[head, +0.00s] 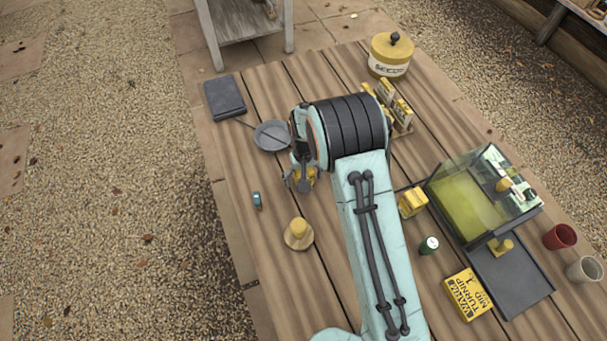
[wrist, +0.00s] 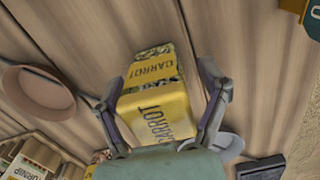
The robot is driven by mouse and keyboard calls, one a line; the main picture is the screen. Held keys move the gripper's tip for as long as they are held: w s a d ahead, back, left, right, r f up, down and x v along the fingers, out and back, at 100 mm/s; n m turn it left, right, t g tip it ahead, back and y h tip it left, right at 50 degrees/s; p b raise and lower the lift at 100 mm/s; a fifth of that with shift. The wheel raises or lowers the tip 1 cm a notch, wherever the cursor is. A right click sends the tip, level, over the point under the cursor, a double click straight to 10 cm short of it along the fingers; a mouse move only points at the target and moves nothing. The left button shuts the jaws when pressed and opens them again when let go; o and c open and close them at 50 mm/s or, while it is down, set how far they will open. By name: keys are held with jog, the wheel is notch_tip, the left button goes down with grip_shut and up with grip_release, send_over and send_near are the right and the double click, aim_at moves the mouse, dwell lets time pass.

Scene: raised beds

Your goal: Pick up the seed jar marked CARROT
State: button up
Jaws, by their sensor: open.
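The seed jar marked CARROT (wrist: 158,108) is yellow and boxy, with a patterned band and CARROT lettering on two faces in the wrist view. My gripper (wrist: 160,75) is open, with one dark finger on each side of the jar. Whether the fingers touch it I cannot tell. In the head view my gripper (head: 300,181) is over the left part of the wooden table (head: 275,270). Some yellow shows there at the fingers; no lettering is legible on it.
A yellow knobbed disc (head: 298,235) and a small teal item (head: 257,200) are near my gripper. A grey disc (head: 272,135) and dark book (head: 225,97) lie behind.

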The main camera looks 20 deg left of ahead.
jog(key=shift+c, duration=0.3)
jog(key=c, duration=1.2)
